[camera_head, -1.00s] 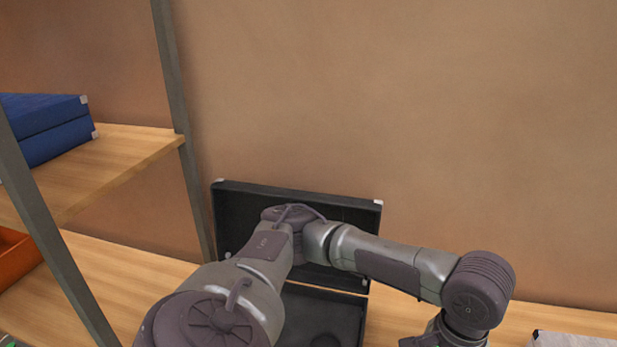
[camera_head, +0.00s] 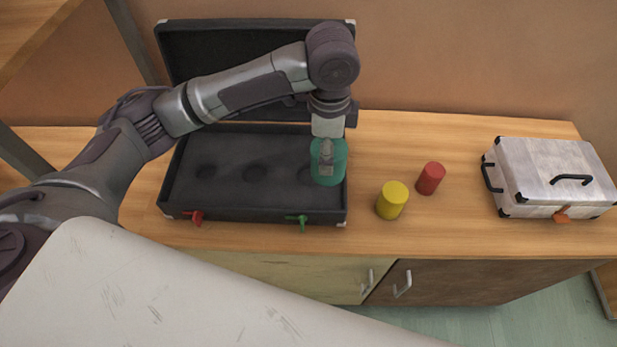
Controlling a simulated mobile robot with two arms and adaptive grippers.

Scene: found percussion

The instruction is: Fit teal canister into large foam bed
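The open black case (camera_head: 255,212) stands on the wooden counter with its lid raised at the back. Its dark foam bed (camera_head: 228,180) shows round recesses at the left and middle. The teal canister (camera_head: 329,172) is upright at the right end of the bed and hides the foam under it. I cannot tell how deep it sits. My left gripper (camera_head: 327,152) comes down from above with its fingers shut on the canister's upper part. My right gripper is not in view.
A yellow cylinder (camera_head: 392,200) and a red cylinder (camera_head: 430,178) stand right of the case. A closed silver case (camera_head: 550,172) is at the far right. Red (camera_head: 194,217) and green (camera_head: 299,221) latches stick out in front. A pale scuffed surface (camera_head: 180,300) covers the bottom left.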

